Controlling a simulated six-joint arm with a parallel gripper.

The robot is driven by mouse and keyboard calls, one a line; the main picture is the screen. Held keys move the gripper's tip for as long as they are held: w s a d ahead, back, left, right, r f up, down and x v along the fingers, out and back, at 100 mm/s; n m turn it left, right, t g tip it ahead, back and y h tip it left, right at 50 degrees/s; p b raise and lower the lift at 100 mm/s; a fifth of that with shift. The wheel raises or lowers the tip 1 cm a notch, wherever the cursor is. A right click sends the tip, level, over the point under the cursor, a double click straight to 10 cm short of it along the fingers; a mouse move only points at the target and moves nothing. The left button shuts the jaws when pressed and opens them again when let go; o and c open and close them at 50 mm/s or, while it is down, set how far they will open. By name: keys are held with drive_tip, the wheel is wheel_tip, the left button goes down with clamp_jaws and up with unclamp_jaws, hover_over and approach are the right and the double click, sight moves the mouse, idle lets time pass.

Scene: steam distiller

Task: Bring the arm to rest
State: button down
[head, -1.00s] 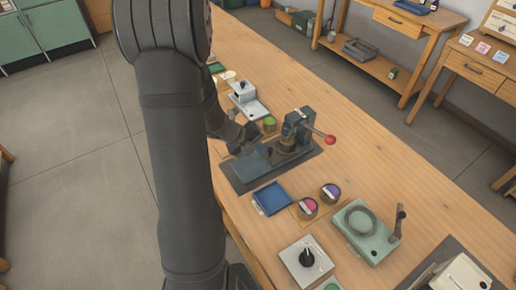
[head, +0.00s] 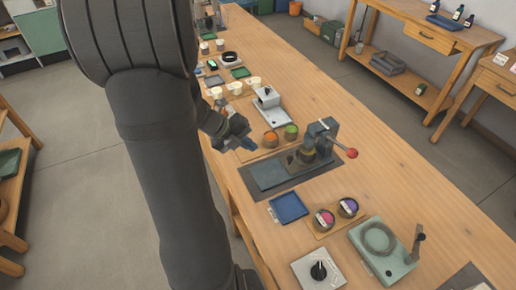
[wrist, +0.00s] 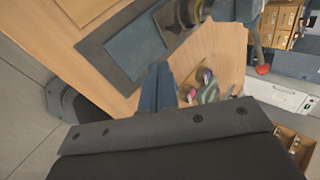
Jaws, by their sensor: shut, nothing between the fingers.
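My arm crosses the left of the head view, and its dark links hide part of the bench's left edge. My gripper (head: 246,143) is above that edge, left of the orange-topped pot and the press. In the wrist view the gripper's blue fingers (wrist: 158,88) are together with nothing between them. The fingers are apart from the things on the bench.
The wooden bench (head: 385,190) holds a press with a red-knobbed lever (head: 322,141), a blue tray (head: 288,207), two small pots (head: 325,219), a green device (head: 382,250) and a grey box-shaped device (head: 266,97). Bare floor (head: 90,190) lies left.

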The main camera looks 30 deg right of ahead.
drive_tip(key=shift+a+r, duration=0.2)
drive_tip(key=x, duration=0.8)
drive_tip(key=shift+d+f, duration=0.25)
drive_tip(key=shift+d, duration=0.05)
drive_tip(key=d, duration=0.1)
drive_tip(key=d+f, duration=0.1)
drive_tip(key=d, duration=0.1)
drive_tip(key=shift+s+d+f, duration=0.2)
drive_tip(key=shift+s+f, duration=0.05)
drive_tip(key=shift+s, duration=0.1)
drive_tip(key=shift+s+d+f, duration=0.15)
drive_tip(key=shift+d, duration=0.6)
